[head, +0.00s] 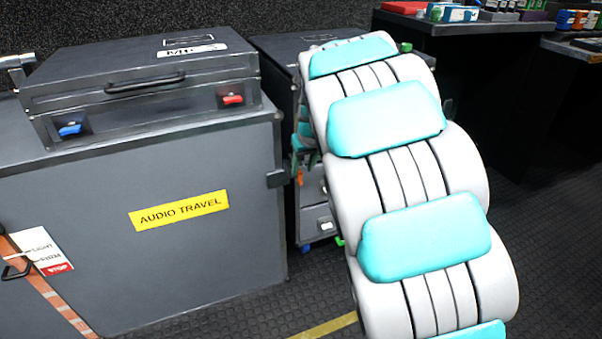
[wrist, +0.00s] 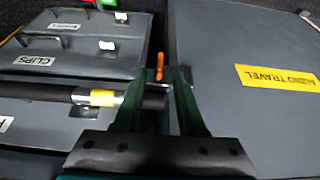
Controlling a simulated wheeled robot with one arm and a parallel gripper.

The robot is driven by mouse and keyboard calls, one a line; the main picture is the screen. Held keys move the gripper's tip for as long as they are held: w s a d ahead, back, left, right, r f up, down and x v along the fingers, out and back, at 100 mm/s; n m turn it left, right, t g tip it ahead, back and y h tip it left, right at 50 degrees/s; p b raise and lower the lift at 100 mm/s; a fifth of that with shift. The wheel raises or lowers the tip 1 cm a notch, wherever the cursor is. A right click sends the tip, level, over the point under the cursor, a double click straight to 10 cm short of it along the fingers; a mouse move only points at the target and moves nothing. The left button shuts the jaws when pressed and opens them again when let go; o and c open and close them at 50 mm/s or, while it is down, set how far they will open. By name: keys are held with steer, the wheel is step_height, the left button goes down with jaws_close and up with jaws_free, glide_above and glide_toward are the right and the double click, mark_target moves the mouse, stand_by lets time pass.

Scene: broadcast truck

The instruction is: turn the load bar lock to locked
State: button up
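In the wrist view a dark load bar (wrist: 62,92) with a yellow band (wrist: 103,97) runs across from the left, its end showing between my fingers. A small orange lever (wrist: 160,66), which looks like the lock, stands up in the picture by that end. My gripper (wrist: 160,76) is open, its dark green fingers apart on either side of the lever; I cannot tell if either touches it. In the head view my own arm hides most of the bar, and a small orange piece (head: 299,177) shows beside the arm. No lock markings are readable.
A grey cabinet labelled AUDIO TRAVEL (head: 237,245) stands close by, with a latched case (head: 140,85) on top. A drawer case marked CLIPS (wrist: 85,62) is left in the wrist view. Cluttered dark counters (head: 470,27) stand at the right. Floor is open at lower right.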

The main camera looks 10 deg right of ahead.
mark_target(301, 173)
steer(key=shift+x, duration=1.95)
steer(key=shift+c, duration=0.3)
steer(key=shift+r, duration=0.1)
jaws_close()
